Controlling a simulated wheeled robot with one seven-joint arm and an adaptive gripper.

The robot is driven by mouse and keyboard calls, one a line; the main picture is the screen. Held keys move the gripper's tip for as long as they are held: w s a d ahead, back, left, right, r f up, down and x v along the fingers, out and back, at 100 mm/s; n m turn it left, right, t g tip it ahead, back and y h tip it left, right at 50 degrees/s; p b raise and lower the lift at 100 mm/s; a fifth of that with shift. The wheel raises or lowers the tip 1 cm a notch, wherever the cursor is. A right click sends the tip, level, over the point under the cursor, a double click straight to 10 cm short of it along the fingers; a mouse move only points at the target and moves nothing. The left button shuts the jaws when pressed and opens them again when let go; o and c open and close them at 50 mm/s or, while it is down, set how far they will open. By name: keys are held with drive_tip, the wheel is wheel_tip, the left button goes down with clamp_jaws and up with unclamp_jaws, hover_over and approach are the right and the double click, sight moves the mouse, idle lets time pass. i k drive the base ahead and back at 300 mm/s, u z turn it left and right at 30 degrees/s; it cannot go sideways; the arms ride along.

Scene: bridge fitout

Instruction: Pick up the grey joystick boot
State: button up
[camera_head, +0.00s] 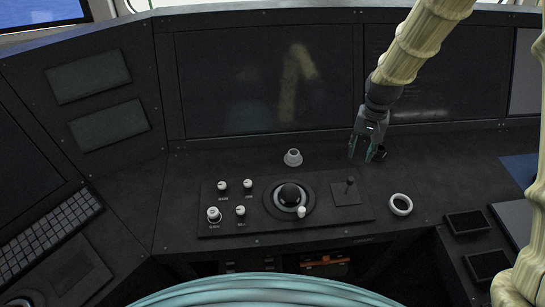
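A light grey, cone-shaped piece with a wider foot, which looks like the grey joystick boot (293,158), stands upright on the dark console, behind the control panel. My gripper (362,148) points down over the console, to the right of the boot and well apart from it. Its two teal fingers are spread, with nothing seen between them. A small dark round piece (380,152) is just right of the fingers, partly hidden by them.
The control panel (330,217) carries several white knobs, a black trackball (290,194) and a short joystick (350,189). A white ring (400,204) lies to its right. Dark screens (265,80) rise behind. The console between boot and gripper looks clear.

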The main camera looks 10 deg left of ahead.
sight(293, 158)
drive_tip(key=u, duration=2.3)
drive_tip(key=k, duration=0.75)
drive_tip(key=z, duration=1.4)
drive_tip(key=i, duration=0.5)
drive_tip(key=u, duration=0.05)
